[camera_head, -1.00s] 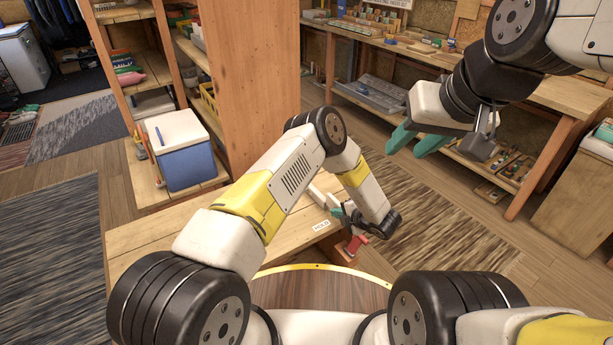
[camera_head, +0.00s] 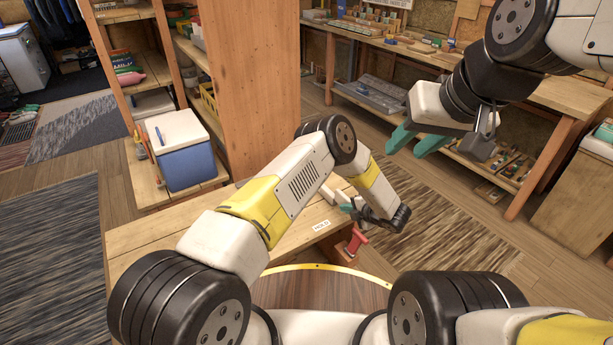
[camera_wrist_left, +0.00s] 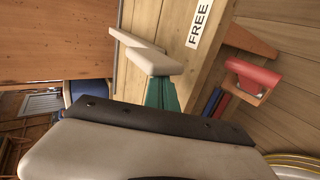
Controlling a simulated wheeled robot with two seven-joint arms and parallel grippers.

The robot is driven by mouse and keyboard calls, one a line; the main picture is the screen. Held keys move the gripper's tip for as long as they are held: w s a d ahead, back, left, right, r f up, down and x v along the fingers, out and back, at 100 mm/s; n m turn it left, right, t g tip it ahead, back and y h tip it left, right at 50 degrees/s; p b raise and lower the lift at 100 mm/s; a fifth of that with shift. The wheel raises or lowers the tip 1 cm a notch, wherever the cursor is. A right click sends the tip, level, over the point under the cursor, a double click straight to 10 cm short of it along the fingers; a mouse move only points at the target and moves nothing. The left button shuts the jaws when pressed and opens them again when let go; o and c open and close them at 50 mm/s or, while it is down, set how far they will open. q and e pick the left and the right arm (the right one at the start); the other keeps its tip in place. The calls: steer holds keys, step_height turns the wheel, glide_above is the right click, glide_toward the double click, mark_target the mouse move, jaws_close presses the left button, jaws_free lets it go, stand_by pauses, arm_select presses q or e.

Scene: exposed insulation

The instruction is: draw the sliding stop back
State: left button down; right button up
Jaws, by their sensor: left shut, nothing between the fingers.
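A pale L-shaped block, which looks like the sliding stop (camera_wrist_left: 152,61), lies at the edge of the wooden bench in the left wrist view. In the head view the pale pieces (camera_head: 328,194) show just behind my left gripper (camera_head: 348,208), partly hidden by my arm. My left gripper is shut and empty. Its green fingers (camera_wrist_left: 162,95) reach up to the block's near end; whether they touch it I cannot tell. My right gripper (camera_head: 416,141) is open and empty, raised well away to the right.
A red part (camera_head: 355,240) hangs at the bench edge beside my left wrist. A wooden shelf post (camera_head: 255,90) stands behind the bench.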

arm_select(q)
steer(key=shift+w+d, duration=0.45)
steer(key=shift+d, duration=0.2)
steer(key=shift+w+d, duration=0.45)
steer(key=shift+d, duration=0.15)
steer(key=shift+w+d, duration=0.75)
steer(key=shift+d, duration=0.25)
steer(key=shift+w+d, duration=0.7)
steer(key=shift+d, duration=0.3)
steer(key=shift+s+a, duration=0.7)
steer(key=shift+a, duration=0.35)
step_height(320, 180, up, 9)
